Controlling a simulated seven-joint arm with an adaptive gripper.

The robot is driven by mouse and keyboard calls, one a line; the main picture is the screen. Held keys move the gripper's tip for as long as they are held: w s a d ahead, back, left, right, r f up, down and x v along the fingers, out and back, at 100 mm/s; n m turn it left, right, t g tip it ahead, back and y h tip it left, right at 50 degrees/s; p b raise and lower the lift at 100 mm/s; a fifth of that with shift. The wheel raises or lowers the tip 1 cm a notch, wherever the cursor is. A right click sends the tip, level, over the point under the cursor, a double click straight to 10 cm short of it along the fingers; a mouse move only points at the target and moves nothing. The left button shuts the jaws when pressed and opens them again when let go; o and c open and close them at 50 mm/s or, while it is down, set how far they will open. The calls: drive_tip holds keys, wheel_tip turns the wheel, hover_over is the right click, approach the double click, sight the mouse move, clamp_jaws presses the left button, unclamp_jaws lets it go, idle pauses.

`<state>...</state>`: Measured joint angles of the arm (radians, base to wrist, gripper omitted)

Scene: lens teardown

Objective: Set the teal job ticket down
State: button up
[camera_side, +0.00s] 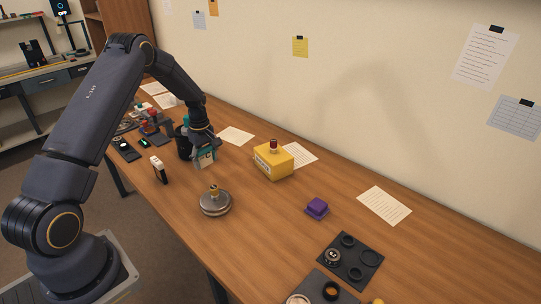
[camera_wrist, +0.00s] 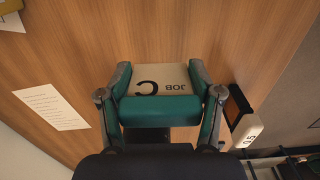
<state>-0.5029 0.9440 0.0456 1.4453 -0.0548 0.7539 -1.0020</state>
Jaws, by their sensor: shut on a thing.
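The teal job ticket (camera_side: 205,158) is a small block with a teal edge and a pale face. In the wrist view the job ticket (camera_wrist: 165,80) shows the letters JOB and a large C, upside down. My gripper (camera_side: 204,143) is shut on it, and in the wrist view the fingers of my gripper (camera_wrist: 160,85) press its two sides.
Bare table (camera_side: 265,215) lies between.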

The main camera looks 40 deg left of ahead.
sight(211, 175)
drive_tip(key=shift+w+a+f, duration=0.25)
drive_tip(key=shift+w+f, duration=0.2)
drive_tip(key=shift+f, duration=0.1)
drive_tip(key=shift+w+f, duration=0.2)
drive_tip(key=shift+f, duration=1.6)
drive_tip(key=o, duration=1)
drive_tip(key=shift+f, duration=0.15)
drive_tip(key=shift+c, duration=0.2)
